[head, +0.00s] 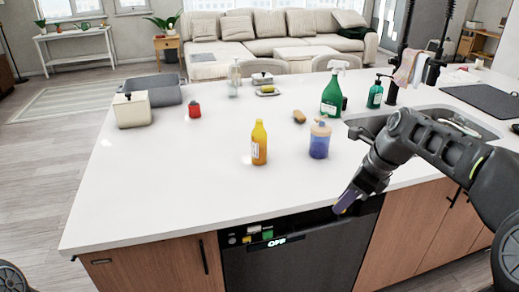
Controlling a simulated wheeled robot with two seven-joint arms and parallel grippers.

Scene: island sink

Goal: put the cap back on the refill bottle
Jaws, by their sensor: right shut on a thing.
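A bottle with blue-purple contents and a pale top (319,139) stands upright near the front of the white counter; it looks like the refill bottle. My right gripper (346,201) is low in front of the counter's front edge, to the right of and nearer than that bottle. It is shut on a small purple piece at its fingertips, which may be the cap; the fingers hide much of it. The gripper is apart from the bottle. My left gripper is not in view.
A yellow bottle (259,143) stands left of the blue-purple one. The front-left counter is clear.

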